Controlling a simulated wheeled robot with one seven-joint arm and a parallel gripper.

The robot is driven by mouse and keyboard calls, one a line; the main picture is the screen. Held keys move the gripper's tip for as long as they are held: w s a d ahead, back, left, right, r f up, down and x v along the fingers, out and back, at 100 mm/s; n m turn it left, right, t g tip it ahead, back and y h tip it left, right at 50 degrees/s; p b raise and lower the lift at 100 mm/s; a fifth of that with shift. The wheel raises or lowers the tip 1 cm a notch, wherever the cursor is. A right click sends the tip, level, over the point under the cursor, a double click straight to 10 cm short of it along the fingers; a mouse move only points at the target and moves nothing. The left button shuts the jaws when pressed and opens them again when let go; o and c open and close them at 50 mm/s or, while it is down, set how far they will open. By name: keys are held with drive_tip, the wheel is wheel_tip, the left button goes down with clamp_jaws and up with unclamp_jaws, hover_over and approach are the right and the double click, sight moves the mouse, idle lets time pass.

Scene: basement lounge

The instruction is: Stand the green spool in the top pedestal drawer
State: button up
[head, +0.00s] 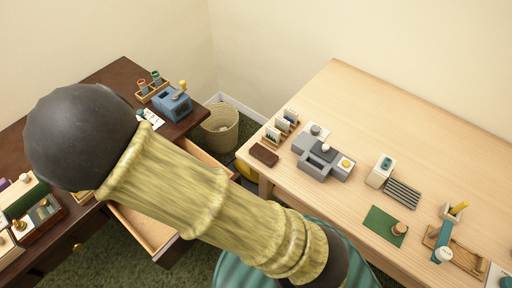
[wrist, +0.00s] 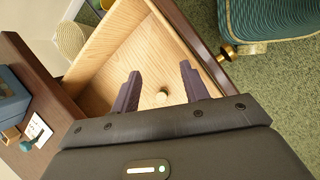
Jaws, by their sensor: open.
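The drawer is pulled out from the dark desk; its pale wooden inside shows in the wrist view (wrist: 130,50), and part shows in the head view (head: 146,228). My gripper (wrist: 161,82) is open above the drawer, with one finger either side of that piece in the picture. Whether they touch it is unclear. In the head view, a green-topped spool-like piece (head: 155,75) stands in a small wooden rack on the desk. My arm hides much of the drawer.
The dark desk (head: 118,72) holds a blue device (head: 174,104) and a white card (head: 150,118). A wicker basket (head: 220,130) stands on the carpet. A pale table (head: 345,95) with several items fills the right. A teal striped chair (wrist: 268,20) is near the drawer front.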

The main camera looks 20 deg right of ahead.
drive_tip(key=s+d+r+m+y, duration=0.1)
drive_tip(key=d+r+m+y, duration=0.1)
drive_tip(key=d+r+m, duration=0.4)
drive_tip(key=s+d+r+m+y, duration=0.1)
drive_tip(key=d+r+m+y, duration=0.1)
drive_tip(key=d+r+m, duration=0.5)
drive_tip(key=d+m, duration=0.5)
drive_tip(key=d, duration=0.1)
drive_tip(key=shift+s, duration=0.35)
